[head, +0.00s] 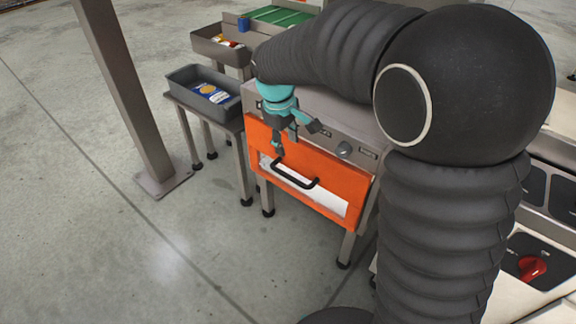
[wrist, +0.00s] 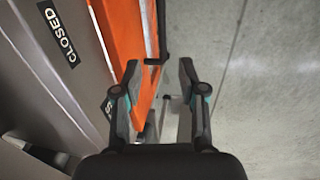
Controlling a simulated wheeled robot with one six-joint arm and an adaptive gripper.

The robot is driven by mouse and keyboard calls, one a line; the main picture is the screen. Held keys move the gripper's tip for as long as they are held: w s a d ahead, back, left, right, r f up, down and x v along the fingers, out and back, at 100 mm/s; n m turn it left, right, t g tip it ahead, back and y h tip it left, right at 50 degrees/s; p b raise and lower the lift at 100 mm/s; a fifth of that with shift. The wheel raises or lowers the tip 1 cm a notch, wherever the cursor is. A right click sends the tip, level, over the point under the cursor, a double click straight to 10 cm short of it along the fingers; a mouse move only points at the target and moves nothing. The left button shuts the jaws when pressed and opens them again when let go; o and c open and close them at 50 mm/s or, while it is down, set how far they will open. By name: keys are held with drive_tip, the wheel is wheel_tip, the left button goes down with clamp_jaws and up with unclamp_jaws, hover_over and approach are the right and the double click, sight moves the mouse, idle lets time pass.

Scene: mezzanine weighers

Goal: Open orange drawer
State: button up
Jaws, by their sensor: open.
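The orange drawer (head: 335,171) sits under the grey top of a metal cabinet, with a white panel on its front. Its front looks close to the cabinet face; I cannot tell if there is a gap. A black bar handle (head: 294,177) stands out from the front. My gripper (head: 296,138) is open and empty, just above the handle's left part. In the wrist view, the handle (wrist: 163,35) lies ahead of my open gripper (wrist: 158,68), in line with the space between the fingertips. The orange front (wrist: 125,35) is left of it, near the left finger.
A grey bin (head: 190,80) with a blue packet stands on a small table to the left, with another bin (head: 218,45) behind. A steel post (head: 130,95) stands further left. The floor (head: 200,240) before the drawer is clear. A "CLOSED" label (wrist: 60,36) marks the cabinet.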

sight(289, 176)
drive_tip(key=w+f, duration=0.1)
drive_tip(key=f, duration=0.8)
drive_tip(key=w+f, duration=0.1)
drive_tip(key=f, duration=0.4)
drive_tip(key=shift+w+d+f+b, duration=0.15)
drive_tip(key=shift+w+d+b, duration=0.15)
drive_tip(key=shift+w+b, duration=0.05)
clamp_jaws()
drive_tip(key=shift+a, duration=0.15)
drive_tip(key=shift+s, duration=0.1)
